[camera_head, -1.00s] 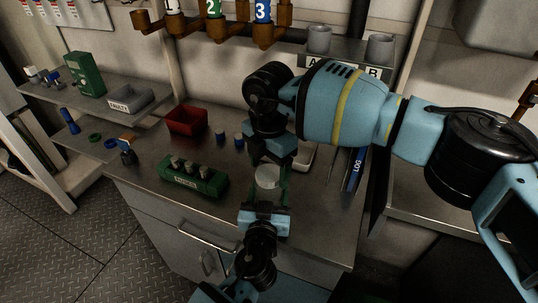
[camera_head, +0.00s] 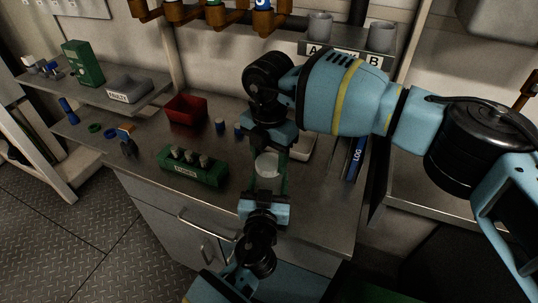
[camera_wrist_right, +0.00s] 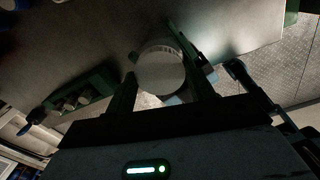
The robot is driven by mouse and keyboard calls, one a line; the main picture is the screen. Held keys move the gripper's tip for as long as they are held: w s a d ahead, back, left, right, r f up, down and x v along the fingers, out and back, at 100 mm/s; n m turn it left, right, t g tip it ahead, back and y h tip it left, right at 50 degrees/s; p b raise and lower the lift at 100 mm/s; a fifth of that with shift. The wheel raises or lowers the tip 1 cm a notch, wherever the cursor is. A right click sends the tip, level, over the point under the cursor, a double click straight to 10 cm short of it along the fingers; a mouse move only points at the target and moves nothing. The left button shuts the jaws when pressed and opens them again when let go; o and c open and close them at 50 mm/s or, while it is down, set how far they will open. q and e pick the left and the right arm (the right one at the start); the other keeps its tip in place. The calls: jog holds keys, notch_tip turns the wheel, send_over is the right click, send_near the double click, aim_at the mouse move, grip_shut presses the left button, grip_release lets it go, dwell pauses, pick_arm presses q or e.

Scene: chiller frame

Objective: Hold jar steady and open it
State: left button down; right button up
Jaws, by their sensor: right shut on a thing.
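The jar (camera_head: 267,163) shows as a pale round lid seen from above, over the bench. It also fills the space between my right fingers in the right wrist view (camera_wrist_right: 161,72). My right gripper (camera_head: 270,145) reaches in from behind and is shut on the jar at its lid. My left gripper (camera_head: 268,182) comes up from the front, with its green fingers close on both sides of the jar. It looks shut on the jar body, which is mostly hidden by the fingers and lid.
A green rack (camera_head: 193,168) with several small pieces stands left of the jar. A red bin (camera_head: 186,109) and small blue-topped cylinders (camera_head: 219,125) are behind. A blue LOG binder (camera_head: 355,160) stands right. Grey cups (camera_head: 381,37) sit on a shelf above. The bench's front-left is clear.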

jog(key=n, duration=0.7)
jog(key=shift+n, duration=0.4)
jog(key=n, duration=1.3)
jog(key=shift+n, duration=0.4)
jog(key=n, duration=0.6)
jog(key=shift+r, duration=0.1)
jog(key=n, duration=2.4)
jog(key=shift+r, duration=0.5)
